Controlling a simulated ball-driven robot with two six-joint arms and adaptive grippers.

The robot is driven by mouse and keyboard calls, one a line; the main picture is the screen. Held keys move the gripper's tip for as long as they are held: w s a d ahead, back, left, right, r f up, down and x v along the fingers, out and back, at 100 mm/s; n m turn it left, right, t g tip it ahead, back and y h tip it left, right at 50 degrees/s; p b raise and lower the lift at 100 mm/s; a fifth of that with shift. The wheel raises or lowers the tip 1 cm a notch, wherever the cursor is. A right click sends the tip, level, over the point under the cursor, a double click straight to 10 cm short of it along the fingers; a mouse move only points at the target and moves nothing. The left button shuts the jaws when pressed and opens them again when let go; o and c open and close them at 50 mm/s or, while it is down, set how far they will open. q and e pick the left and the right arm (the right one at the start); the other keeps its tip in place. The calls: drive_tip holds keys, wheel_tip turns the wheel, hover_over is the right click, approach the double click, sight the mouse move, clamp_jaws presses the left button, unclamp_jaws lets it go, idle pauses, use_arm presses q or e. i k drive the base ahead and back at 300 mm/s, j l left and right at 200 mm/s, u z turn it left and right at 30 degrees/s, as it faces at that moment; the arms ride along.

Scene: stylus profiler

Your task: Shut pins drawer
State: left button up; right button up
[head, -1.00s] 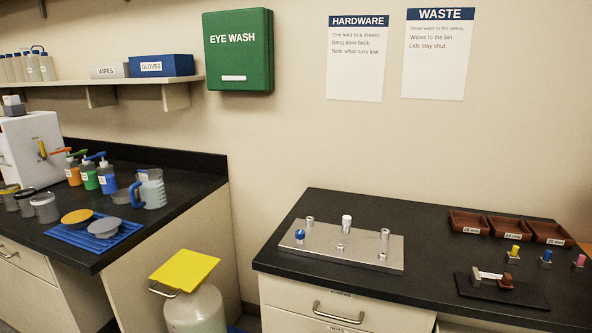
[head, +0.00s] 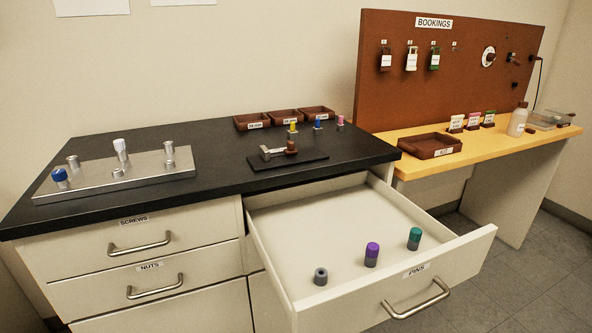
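The pins drawer (head: 352,283) is pulled well out of the black-topped bench in the head view. Its front carries a "PINS" label (head: 417,271) and a silver bar handle (head: 416,300). On the drawer floor stand a grey hollow cylinder (head: 321,277), a purple-topped pin (head: 371,255) and a green-topped pin (head: 414,239). Neither of my grippers shows in the head view.
Shut drawers labelled "SCREWS" (head: 140,246) and "NUTS" (head: 155,292) are left of the open one. The black bench top (head: 220,150) bears a metal plate (head: 95,185) and brown trays (head: 285,117). A yellow table (head: 400,148) stands right. Floor (head: 530,280) is clear.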

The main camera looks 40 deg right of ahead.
sight(311, 239)
drive_tip(key=l+z, duration=0.1)
drive_tip(key=z, duration=0.35)
drive_tip(key=k+l+z, duration=0.1)
drive_tip(key=z, duration=0.3)
drive_tip(key=k+l+z, duration=0.1)
drive_tip(key=z, duration=0.35)
drive_tip(key=l+z, duration=0.15)
drive_tip(key=z, duration=0.25)
